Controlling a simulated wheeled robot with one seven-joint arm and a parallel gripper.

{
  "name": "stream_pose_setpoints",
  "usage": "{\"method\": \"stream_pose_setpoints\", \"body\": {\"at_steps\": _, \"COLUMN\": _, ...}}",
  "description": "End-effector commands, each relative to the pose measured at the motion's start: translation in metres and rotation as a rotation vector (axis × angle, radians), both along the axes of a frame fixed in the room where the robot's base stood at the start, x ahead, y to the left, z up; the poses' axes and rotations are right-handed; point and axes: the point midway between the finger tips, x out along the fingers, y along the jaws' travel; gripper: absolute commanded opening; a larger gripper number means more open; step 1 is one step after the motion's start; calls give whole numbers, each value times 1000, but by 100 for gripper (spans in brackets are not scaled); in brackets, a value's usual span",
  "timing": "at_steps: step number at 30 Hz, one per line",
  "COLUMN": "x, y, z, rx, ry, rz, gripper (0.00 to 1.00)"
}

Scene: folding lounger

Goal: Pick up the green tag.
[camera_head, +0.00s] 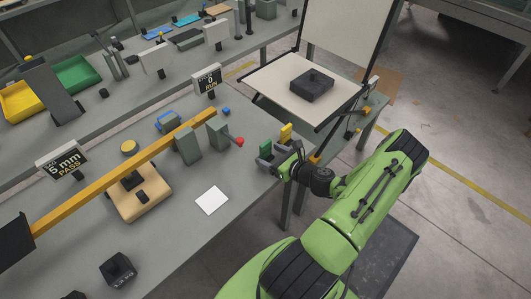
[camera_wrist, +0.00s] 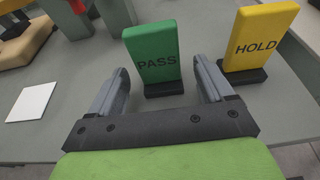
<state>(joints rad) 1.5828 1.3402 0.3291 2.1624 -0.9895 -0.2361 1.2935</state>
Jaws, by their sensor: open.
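The green tag (camera_wrist: 152,55) reads PASS and stands upright in a small black base on the grey table. It also shows in the head view (camera_head: 265,149), partly behind my gripper. My gripper (camera_wrist: 160,80) is open, with its two fingers pointing at the tag, one to each side of it in the wrist view. I cannot tell whether the fingertips have reached the tag's depth. Nothing is held. A yellow tag (camera_wrist: 262,38) reading HOLD stands in its own black base just right of the green one; it also shows in the head view (camera_head: 286,132).
A white square card (camera_head: 211,200) lies flat on the table (camera_head: 190,235). A grey block (camera_head: 218,133) with a red knob (camera_head: 239,142) stands left of the tags, by a long yellow bar (camera_head: 130,176). The lounger seat (camera_head: 275,85) with a black block is behind. The table edge is close.

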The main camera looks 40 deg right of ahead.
Motion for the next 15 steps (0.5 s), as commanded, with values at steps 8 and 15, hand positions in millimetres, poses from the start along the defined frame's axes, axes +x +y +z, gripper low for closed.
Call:
{"method": "stream_pose_setpoints", "body": {"at_steps": 8, "x": 43, "y": 2, "z": -11, "rx": 0, "ry": -1, "rz": 2, "gripper": 81}}
{"method": "stream_pose_setpoints", "body": {"at_steps": 15, "x": 44, "y": 2, "z": -11, "rx": -1, "ry": -1, "rz": 1, "gripper": 76}}
